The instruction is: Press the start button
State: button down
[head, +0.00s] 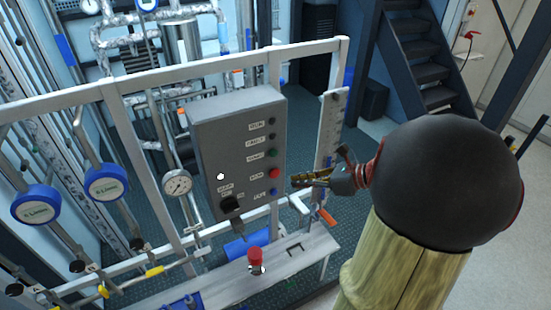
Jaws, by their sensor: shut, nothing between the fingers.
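A grey control box (237,150) is mounted on the white frame. Its front has a column of buttons with small labels: two dark ones at the top, then a green button (272,153), a red button (274,173) and a blue button (274,191). The label print is too small to read surely. A black rotary switch (230,203) is at the lower left of the box. My gripper (295,181) is shut and empty, just right of the box in the picture, about level with the red and blue buttons. Contact with the box is not visible.
A white frame rail (200,75) runs behind and above the box. A pressure gauge (177,183) is left of it. A red-topped emergency button (255,256) stands on the bench (306,245) below. An orange-handled valve (327,217) is below my gripper.

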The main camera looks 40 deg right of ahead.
aim_at(274, 153)
jog(key=shift+w+r+m, duration=0.1)
jog(key=shift+w+m, duration=0.05)
jog(key=shift+m, duration=0.35)
jog(key=shift+w, duration=0.1)
jog(key=w+d, duration=0.2)
jog(key=w, duration=0.6)
jog(key=shift+w+b, duration=0.2)
jog(key=shift+b, duration=0.2)
jog(key=shift+w, duration=0.1)
dwell(1.1)
jog(key=shift+w+d, duration=0.1)
jog(key=shift+w, duration=0.25)
